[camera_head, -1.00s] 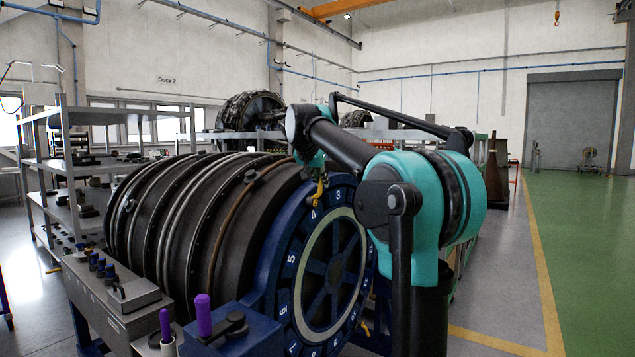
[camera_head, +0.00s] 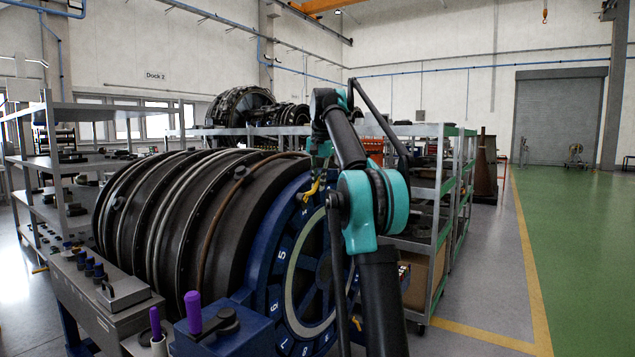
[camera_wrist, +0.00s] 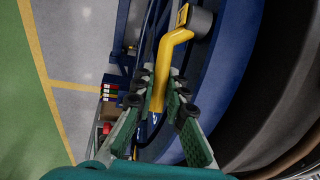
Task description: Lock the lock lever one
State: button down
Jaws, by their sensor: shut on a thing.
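The yellow lock lever (camera_wrist: 165,62) stands at the rim of the blue ring (camera_wrist: 205,95) in the wrist view. My gripper (camera_wrist: 165,95) is shut on the lever's lower end, with one green finger on each side. In the head view the yellow lever (camera_head: 312,189) shows small at the upper edge of the numbered blue ring (camera_head: 270,262). My gripper (camera_head: 321,165) is partly hidden there by my arm. The number 1 beside the lever cannot be read.
The dark ribbed engine casing (camera_head: 185,205) lies left of the ring. A bench with purple handles (camera_head: 193,312) stands in front. Metal shelving (camera_head: 440,200) stands behind my arm. The green floor (camera_head: 570,250) at right is clear.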

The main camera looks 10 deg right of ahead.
jog(key=shift+f, duration=0.1)
dwell(0.3)
jog(key=c, duration=1.5)
grip_release()
jog(key=shift+c, duration=0.2)
